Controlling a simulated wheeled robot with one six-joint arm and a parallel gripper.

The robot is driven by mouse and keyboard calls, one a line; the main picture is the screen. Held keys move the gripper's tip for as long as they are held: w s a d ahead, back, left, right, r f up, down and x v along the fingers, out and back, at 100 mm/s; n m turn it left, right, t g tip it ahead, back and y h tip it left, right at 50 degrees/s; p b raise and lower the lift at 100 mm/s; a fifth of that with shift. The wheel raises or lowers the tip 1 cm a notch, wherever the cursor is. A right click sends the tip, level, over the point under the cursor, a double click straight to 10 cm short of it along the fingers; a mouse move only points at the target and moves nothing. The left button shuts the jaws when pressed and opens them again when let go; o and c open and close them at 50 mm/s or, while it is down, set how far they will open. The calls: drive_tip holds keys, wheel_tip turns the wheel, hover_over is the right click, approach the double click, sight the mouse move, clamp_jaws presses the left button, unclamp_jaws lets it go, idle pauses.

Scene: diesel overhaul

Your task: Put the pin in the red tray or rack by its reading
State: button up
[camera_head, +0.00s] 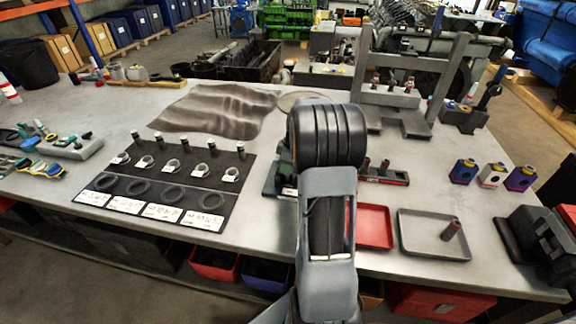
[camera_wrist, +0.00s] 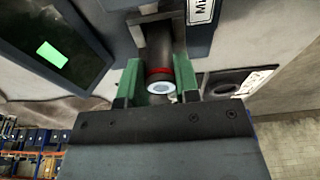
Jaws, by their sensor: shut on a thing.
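In the wrist view my gripper (camera_wrist: 159,80) has its green fingers shut on a dark pin (camera_wrist: 159,58) with a red band and a pale round end. The pin's far end reaches in beside a grey block with a partly cut-off label (camera_wrist: 200,10). I cannot tell whether it touches. A dark display (camera_wrist: 50,48) shows a plain green patch; no figures are legible. In the head view my arm hides the gripper and the held pin. The red tray (camera_head: 374,228) lies right of my arm, partly covered. A rack (camera_head: 388,177) with upright pins stands behind it.
A grey tray (camera_head: 432,252) with one pin (camera_head: 451,230) is right of the red tray. A dark board (camera_head: 160,172) with rings and labels lies left. A grey press-like stand (camera_head: 400,95) rises behind. Small bottles (camera_head: 492,175) and a dark machine (camera_head: 540,240) stand right.

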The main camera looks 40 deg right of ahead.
drive_tip(key=shift+c, duration=1.3)
drive_tip(key=shift+r+p, duration=1.7)
drive_tip(key=shift+r, duration=1.05)
